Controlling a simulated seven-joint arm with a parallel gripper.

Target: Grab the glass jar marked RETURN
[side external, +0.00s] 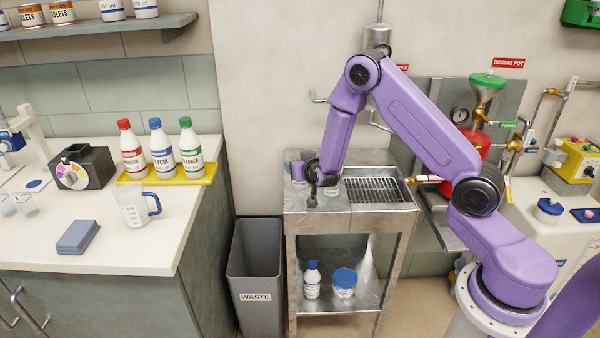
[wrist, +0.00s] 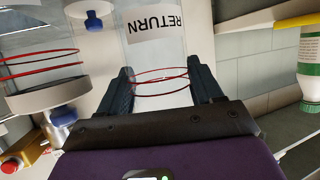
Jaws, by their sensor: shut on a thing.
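The glass jar marked RETURN (wrist: 152,48) is clear, with a white label and thin red rings. In the wrist view it stands between the two dark fingers of my gripper (wrist: 162,84), which is shut on it. The label reads upside down there. In the side view my gripper (side external: 317,185) is low over the left part of the steel trolley top (side external: 365,213), and the jar there is small and partly hidden. I cannot tell whether the jar touches the trolley top. A second clear vessel with red rings (wrist: 40,66) is at the left of the wrist view.
A ridged drain tray (side external: 376,190) fills the trolley's right side. A white bottle (side external: 312,282) and blue-lidded tub (side external: 344,285) are on its lower shelf. A grey waste bin (side external: 255,262) stands at left. Red-handled pipework (side external: 428,179) is close on the right.

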